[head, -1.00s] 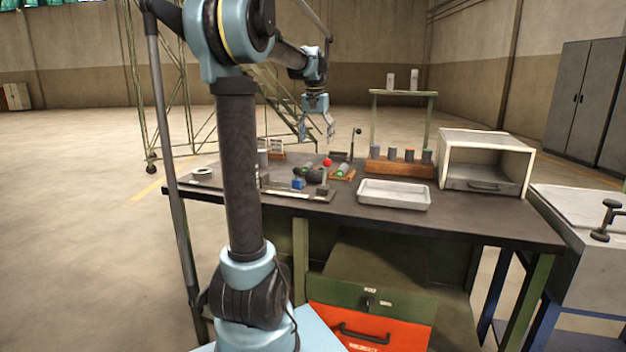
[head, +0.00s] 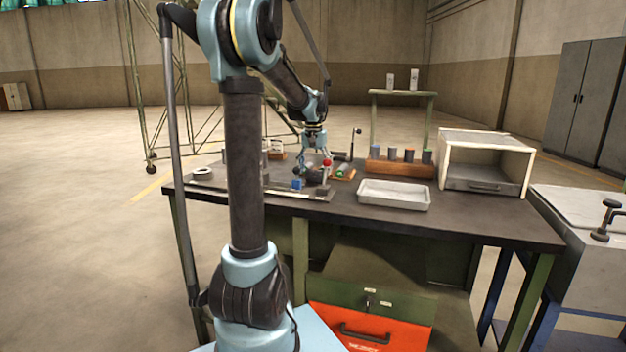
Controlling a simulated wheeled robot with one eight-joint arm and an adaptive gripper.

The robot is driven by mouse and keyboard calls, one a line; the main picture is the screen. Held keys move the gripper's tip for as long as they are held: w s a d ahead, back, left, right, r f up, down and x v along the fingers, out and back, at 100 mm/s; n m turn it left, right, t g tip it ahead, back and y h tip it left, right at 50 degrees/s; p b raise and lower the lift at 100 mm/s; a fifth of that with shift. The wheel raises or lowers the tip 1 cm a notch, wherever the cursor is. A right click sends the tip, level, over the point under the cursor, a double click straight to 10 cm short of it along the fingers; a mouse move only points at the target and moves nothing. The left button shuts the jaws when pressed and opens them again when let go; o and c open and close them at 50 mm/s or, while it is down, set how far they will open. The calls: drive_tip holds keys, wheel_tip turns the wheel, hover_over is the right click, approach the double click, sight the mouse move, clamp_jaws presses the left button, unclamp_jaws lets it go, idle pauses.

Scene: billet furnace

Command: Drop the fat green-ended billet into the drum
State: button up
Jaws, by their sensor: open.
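My gripper (head: 313,160) is open and low over the back left part of the dark workbench (head: 470,218), pointing down. A green-ended billet (head: 342,171) lies tilted in a small orange-brown holder just right of my gripper. A second dark billet spot sits under and behind my fingers; they mostly hide it, and I cannot tell whether they touch it. I cannot tell from this view which green end is the fat one. I cannot make out a drum.
A red ball-topped knob (head: 327,163) and a blue block (head: 297,184) are close to my gripper. A wooden rack (head: 400,169) holds several upright billets. A white tray (head: 394,195) and a box furnace (head: 486,163) stand to the right.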

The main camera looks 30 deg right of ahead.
drive_tip(key=shift+d+f, duration=0.1)
drive_tip(key=shift+f, duration=0.7)
clamp_jaws()
drive_tip(key=shift+w+r, duration=0.1)
wheel_tip(320, 180, up, 18)
idle(0.4)
